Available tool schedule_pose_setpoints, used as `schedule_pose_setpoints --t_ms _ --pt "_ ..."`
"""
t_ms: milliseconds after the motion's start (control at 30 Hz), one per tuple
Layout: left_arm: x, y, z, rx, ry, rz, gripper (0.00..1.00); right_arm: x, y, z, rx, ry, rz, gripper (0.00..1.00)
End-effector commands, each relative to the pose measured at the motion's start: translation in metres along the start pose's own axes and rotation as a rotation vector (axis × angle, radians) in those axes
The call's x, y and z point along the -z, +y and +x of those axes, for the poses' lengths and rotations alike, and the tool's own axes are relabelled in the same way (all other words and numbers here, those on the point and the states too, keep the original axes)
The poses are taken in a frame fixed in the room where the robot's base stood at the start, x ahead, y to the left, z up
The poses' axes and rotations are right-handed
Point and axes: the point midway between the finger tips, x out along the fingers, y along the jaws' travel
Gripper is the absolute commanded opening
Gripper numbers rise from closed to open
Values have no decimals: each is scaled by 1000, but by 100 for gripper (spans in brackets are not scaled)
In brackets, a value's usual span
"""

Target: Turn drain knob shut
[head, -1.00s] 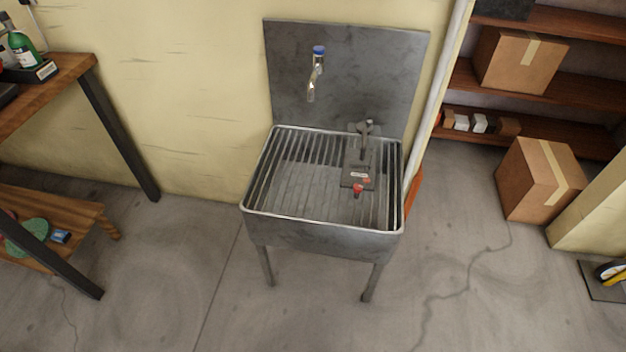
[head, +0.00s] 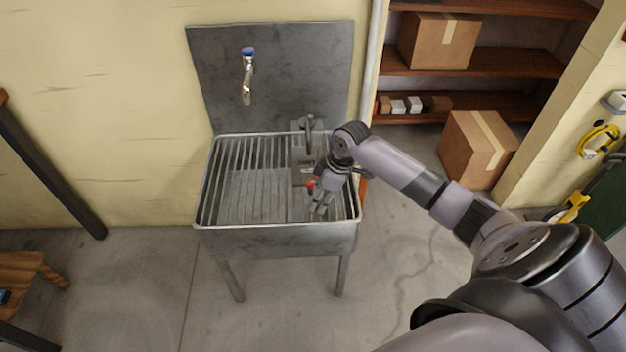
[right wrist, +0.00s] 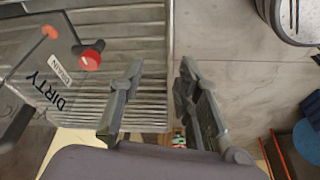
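The drain knob (head: 311,186) is small and red, at the front of a grey fixture (head: 303,165) on the sink's slatted grate. In the right wrist view the knob (right wrist: 91,56) sticks out from the fixture beside a "DRAIN" label, with "DIRTY" printed on the fixture. My right gripper (head: 319,206) is over the right part of the sink, just in front of the knob. In the wrist view its two fingers (right wrist: 160,75) are apart with nothing between them, and the knob is left of them, not touching. My left gripper is not in view.
The metal sink (head: 275,240) has a raised rim and a tall backsplash with a blue-topped tap (head: 247,75). Shelves with a cardboard box (head: 440,42) and a floor box (head: 476,148) stand at the right. Open floor lies in front of the sink.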

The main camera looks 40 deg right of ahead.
Motion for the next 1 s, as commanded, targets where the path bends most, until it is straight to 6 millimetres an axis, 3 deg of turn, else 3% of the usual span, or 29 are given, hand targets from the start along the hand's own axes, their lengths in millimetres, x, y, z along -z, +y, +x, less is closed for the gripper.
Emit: schedule_pose_setpoints --t_ms 33,200,300,400,567,1000 --pt "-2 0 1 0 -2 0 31 4 26 -28 -11 10 -11 31" --pt "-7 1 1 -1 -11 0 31 8 75 -95 -5 63 -28 31" --pt "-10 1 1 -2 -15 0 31 9 88 -117 -3 89 -30 31" --pt "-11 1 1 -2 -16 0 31 10 94 -124 -2 102 -28 31" --pt "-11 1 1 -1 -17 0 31 12 93 -106 2 104 -28 31" --pt "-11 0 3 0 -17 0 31 22 93 -11 2 104 -26 31"
